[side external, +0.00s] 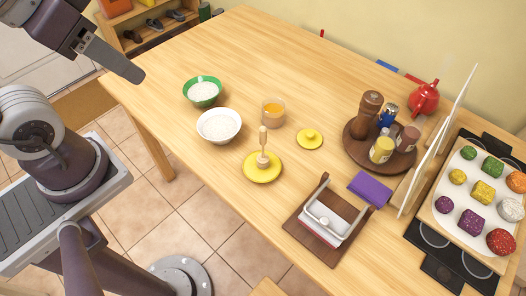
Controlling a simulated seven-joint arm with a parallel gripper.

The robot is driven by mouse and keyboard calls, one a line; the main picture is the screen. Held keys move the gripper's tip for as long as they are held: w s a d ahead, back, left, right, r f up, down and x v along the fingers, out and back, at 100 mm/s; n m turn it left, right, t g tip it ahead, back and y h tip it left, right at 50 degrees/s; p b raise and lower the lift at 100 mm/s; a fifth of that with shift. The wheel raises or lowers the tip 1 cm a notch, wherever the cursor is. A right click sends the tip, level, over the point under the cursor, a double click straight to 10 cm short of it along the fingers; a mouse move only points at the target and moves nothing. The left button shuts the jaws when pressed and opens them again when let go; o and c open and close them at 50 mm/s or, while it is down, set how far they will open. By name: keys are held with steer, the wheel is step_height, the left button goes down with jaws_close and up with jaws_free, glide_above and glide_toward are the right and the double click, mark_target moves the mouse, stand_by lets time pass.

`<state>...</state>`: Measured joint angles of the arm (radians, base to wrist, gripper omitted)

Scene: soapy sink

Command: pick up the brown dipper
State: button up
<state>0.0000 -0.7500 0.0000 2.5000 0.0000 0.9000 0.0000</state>
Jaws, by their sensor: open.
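The brown dipper (263,144), a light wooden stick with a thicker rounded lower end, stands roughly upright on a yellow saucer (262,177) near the middle of the table's front side. My gripper (136,76) is at the upper left, raised and well to the left of the dipper, beyond the two bowls. It is open and nothing shows in it. It is seen from the side, so the gap between its fingers is hidden.
Left of the dipper are a white bowl (219,125) and a green bowl (202,91). A glass of amber liquid (273,111) stands just behind it, and a yellow lid (309,138) lies to the right. A wooden stand (319,250) and condiment tray (353,154) are further right.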

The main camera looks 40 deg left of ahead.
steer(key=m+g, duration=0.5)
steer(key=m, duration=1.7)
glide_above(263, 142)
steer(key=f, duration=1.4)
steer(key=w+f, duration=0.1)
steer(key=f, duration=0.5)
steer(key=shift+a+f, duration=0.35)
steer(key=shift+f, duration=0.05)
steer(key=shift+g, duration=0.3)
steer(key=f, duration=0.8)
steer(key=shift+s, duration=0.2)
jaws_close()
